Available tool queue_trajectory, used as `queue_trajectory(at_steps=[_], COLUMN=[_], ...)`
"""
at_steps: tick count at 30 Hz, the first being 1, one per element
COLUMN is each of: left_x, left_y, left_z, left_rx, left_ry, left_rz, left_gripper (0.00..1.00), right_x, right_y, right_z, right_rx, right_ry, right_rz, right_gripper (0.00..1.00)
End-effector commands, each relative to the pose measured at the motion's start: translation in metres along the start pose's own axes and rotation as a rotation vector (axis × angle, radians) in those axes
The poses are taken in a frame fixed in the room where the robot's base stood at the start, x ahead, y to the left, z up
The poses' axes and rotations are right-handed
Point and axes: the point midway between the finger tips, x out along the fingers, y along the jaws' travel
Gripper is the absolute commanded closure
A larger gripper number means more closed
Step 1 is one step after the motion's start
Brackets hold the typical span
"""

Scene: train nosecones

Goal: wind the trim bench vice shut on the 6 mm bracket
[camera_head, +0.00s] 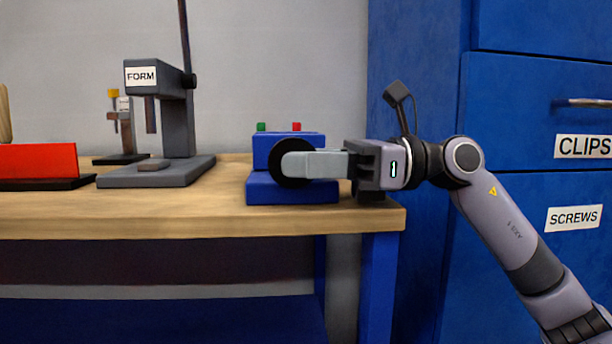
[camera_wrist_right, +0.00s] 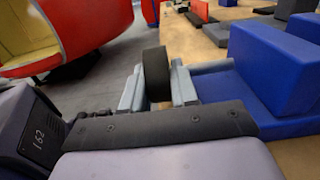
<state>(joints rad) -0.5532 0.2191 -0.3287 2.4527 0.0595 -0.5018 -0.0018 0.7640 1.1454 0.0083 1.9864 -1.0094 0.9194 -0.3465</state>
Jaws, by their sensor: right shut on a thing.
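The blue bench vice (camera_head: 292,190) sits near the right end of the wooden bench. Its black handwheel (camera_head: 273,164) faces me on the front side. My right gripper (camera_head: 300,165) reaches in from the right and is shut on the handwheel. In the right wrist view the wheel (camera_wrist_right: 156,72) stands between the two grey fingers, and the blue vice (camera_wrist_right: 265,85) is at the right. I cannot make out the 6 mm bracket or the gap between the vice jaws. My left gripper is not in view.
A grey FORM press (camera_head: 175,120) stands left of the vice, with a red block (camera_head: 38,160) farther left. Small green and red pieces (camera_head: 296,126) show at the vice's top. Blue drawers (camera_head: 535,110) stand at the right. A red and yellow shell (camera_wrist_right: 75,30) shows in the wrist view.

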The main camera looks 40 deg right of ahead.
Motion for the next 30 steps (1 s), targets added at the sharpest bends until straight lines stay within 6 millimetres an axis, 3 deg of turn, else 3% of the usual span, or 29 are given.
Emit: queue_trajectory(at_steps=[18,19,20,30], left_x=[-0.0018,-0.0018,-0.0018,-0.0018], left_y=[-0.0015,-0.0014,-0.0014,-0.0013], left_z=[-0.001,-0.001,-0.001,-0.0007], left_rx=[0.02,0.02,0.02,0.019], left_ry=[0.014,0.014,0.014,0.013], left_rz=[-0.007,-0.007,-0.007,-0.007], left_gripper=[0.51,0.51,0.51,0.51], right_x=[-0.0001,-0.0001,-0.0001,-0.0008], right_y=[-0.0001,-0.0002,-0.0001,-0.0001], right_z=[0.0007,0.0007,0.0006,-0.0003], right_rx=[-0.001,-0.001,-0.001,0.0], right_ry=[-0.044,-0.044,-0.044,-0.041], right_rz=[-0.001,-0.001,-0.001,0.0], right_gripper=[1.0,0.62,0.52,0.51])
